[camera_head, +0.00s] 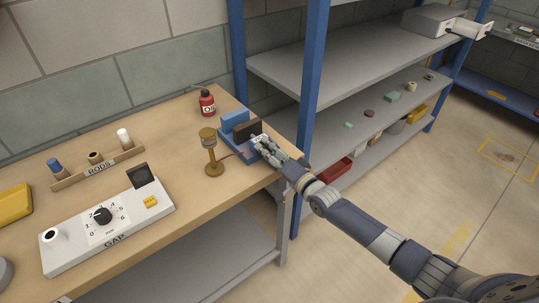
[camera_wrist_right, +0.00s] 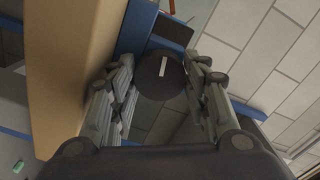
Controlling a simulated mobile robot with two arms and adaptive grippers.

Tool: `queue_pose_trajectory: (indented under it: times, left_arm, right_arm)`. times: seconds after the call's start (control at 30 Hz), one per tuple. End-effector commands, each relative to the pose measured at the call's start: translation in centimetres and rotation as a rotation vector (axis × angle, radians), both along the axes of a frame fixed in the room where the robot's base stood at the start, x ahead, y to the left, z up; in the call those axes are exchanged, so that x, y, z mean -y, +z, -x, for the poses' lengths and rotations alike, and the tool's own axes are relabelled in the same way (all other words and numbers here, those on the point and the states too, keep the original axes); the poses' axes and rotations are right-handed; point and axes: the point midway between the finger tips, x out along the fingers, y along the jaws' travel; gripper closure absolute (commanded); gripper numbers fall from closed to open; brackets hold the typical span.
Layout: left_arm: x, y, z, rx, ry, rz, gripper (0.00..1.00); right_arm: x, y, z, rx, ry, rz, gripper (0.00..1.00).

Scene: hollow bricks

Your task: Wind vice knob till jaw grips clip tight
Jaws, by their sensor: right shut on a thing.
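The blue vice (camera_head: 235,121) stands at the right end of the wooden bench, with a dark jaw block (camera_head: 247,130) beside its blue back part. In the right wrist view, the vice's dark round knob (camera_wrist_right: 160,77) shows a white line running nearly upright on its face. My right gripper (camera_head: 260,142) reaches in at the vice's front and is shut on the knob, with one finger on each side of it in the wrist view (camera_wrist_right: 162,80). I cannot make out the clip; the jaw gap is too small and partly hidden. My left gripper is not in view.
A brass stand (camera_head: 210,153) is just left of the vice, and a red oil bottle (camera_head: 207,103) is behind. A GAP box (camera_head: 108,226) with a dial and a RODS rack (camera_head: 97,166) stand further left. A blue-post shelf (camera_head: 308,90) rises close at right.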

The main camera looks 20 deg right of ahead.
Motion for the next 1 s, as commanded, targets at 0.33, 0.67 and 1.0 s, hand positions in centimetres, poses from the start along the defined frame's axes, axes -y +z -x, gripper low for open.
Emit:
queue_pose_trajectory:
  times: [0.33,0.67,1.0]
  left_arm:
    - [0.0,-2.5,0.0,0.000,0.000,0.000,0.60]
    - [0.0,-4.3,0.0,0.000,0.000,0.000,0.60]
    - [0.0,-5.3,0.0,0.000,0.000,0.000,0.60]
  right_arm:
    - [0.0,-0.5,0.1,-0.116,0.001,-0.308,0.81]
    - [-0.1,-0.4,0.1,-0.222,0.001,-0.599,0.81]
    - [-0.1,-0.3,0.1,-0.306,0.001,-0.831,0.81]
